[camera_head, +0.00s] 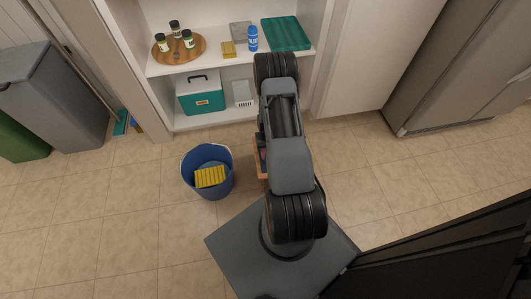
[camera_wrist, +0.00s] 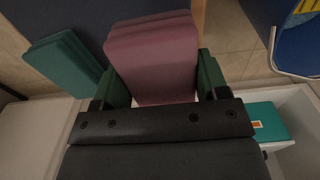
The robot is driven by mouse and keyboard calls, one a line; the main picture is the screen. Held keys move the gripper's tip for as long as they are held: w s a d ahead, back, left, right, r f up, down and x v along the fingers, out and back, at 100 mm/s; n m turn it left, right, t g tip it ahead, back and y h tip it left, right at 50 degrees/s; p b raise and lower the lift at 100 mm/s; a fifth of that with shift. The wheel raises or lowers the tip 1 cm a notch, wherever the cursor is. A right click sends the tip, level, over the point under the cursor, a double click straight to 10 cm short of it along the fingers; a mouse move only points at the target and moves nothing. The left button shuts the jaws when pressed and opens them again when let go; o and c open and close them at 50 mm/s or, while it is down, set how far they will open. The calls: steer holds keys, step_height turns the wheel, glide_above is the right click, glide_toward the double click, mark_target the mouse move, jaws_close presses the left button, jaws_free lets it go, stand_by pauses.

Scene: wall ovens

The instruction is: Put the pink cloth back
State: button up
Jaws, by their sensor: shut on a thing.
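In the wrist view the pink cloth (camera_wrist: 150,55) is a flat, folded, layered block. My gripper (camera_wrist: 163,78) is shut on it, with a dark green finger against each side. In the head view my arm hides the gripper and most of what is below it. A brown crate-like thing (camera_head: 260,168) shows partly beside my arm on the floor, with a dark inside and a small reddish patch. In the wrist view a teal folded thing (camera_wrist: 66,60) lies left of the cloth, and a dark blue-grey surface is behind the cloth.
A blue bucket (camera_head: 222,184) with a yellow sponge-like block (camera_head: 210,177) stands left of my arm. The shelf (camera_head: 215,64) holds a round wooden tray (camera_head: 165,53) with jars, a blue bottle (camera_head: 252,40) and a teal piece (camera_head: 285,34). A teal-and-white box (camera_head: 203,102) is below.

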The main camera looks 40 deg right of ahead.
steer(key=shift+w+f, duration=0.25)
steer(key=shift+f, duration=0.1)
steer(key=f+b, duration=0.1)
steer(key=f, duration=0.2)
steer(key=shift+w+f+b, duration=0.2)
steer(key=shift+f+b, duration=0.1)
steer(key=shift+b, duration=0.05)
steer(key=o, duration=0.8)
steer(key=shift+r, duration=0.1)
